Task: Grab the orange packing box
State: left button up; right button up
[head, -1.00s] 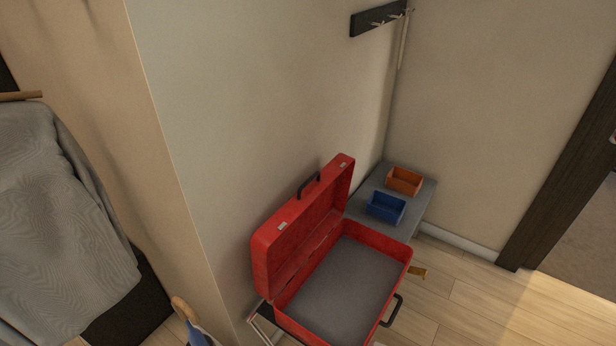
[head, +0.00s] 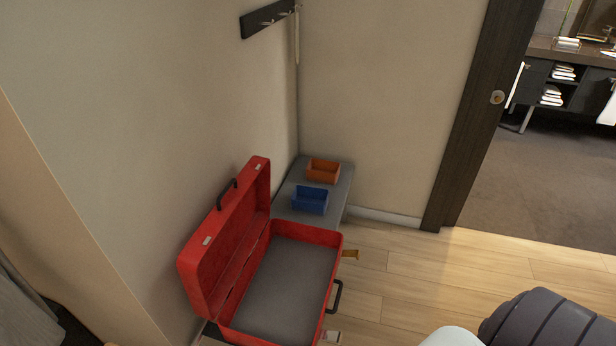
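The orange packing box (head: 323,171) is a small open-topped box. It sits at the far end of a grey bench (head: 345,186) in the corner of the walls. A blue box (head: 310,200) of similar shape sits on the bench in front of it, nearer to me. Neither of my grippers shows in the head view. A dark ribbed part and a white rounded part at the bottom right look like part of my own arm.
An open red suitcase (head: 336,277) with an empty grey inside stands before the bench. A wall hook rack (head: 268,18) hangs above. Wooden floor (head: 420,270) is clear to the right, towards a dark door frame (head: 478,120) and a bathroom with a vanity (head: 560,62).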

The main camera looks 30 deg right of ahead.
aim_at(326, 172)
jog(key=i+l+u, duration=0.1)
jog(key=l+u, duration=0.2)
jog(key=l, duration=1.1)
jog(key=k+l+u, duration=0.1)
jog(key=l+u, duration=0.25)
jog(key=l, duration=1)
jog(key=i+l+u, duration=0.35)
jog(key=l, duration=0.65)
jog(key=l+u, duration=0.3)
jog(key=l, duration=0.7)
jog(key=i+l+u, duration=0.1)
jog(key=l+u, duration=0.25)
jog(key=l, duration=0.8)
